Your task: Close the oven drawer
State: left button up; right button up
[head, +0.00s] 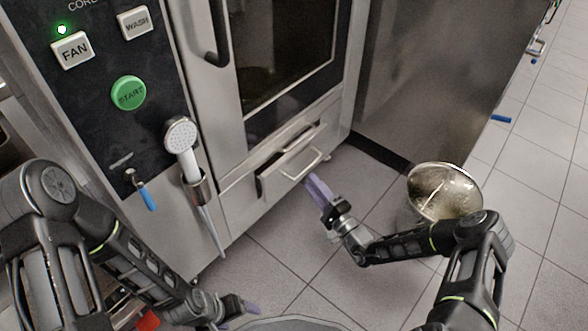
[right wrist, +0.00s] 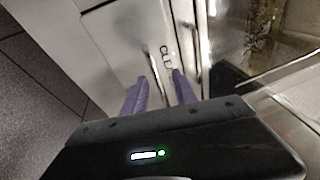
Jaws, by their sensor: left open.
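The oven drawer (head: 277,179) is at the lower front of the steel oven, under the glass door, and stands partly pulled out. Its bar handle (head: 313,166) faces the floor side. My right gripper (head: 313,181) is just in front of the drawer with its purple fingers pointing at it. In the right wrist view the two fingers (right wrist: 160,80) are apart and empty, with the drawer front (right wrist: 118,40) and its handle (right wrist: 153,66) just beyond them. Contact cannot be told. My left gripper (head: 246,307) is open, low at the bottom of the head view, away from the drawer.
A hand shower (head: 181,137) hangs on the oven's control panel (head: 90,100), left of the drawer. A shiny metal bowl-like thing (head: 444,192) is on the right, near my right arm. A steel cabinet side (head: 415,75) stands right of the oven. Tiled floor (head: 290,250) is open in front.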

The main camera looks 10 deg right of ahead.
aim_at(308, 166)
pick_arm(q)
jog(key=shift+w+a+f, duration=0.15)
jog(key=shift+w+a, duration=0.05)
jog(key=shift+a, duration=0.15)
pick_arm(e)
jog(key=d+f+m+t+h, duration=0.1)
jog(key=d+h, duration=0.1)
jog(key=shift+f+h, duration=0.2)
jog(key=shift+h, duration=0.1)
jog(key=shift+w, duration=0.1)
jog(key=b+x, duration=0.3)
jog(key=x, duration=0.4)
jog(key=shift+w+a+r, duration=0.15)
jog(key=shift+w, duration=0.2)
pick_arm(q)
jog(key=f, duration=0.3)
jog(key=shift+w+f, duration=0.2)
jog(key=shift+w, duration=0.1)
pick_arm(e)
jog(key=shift+c, duration=0.3)
grip_shut()
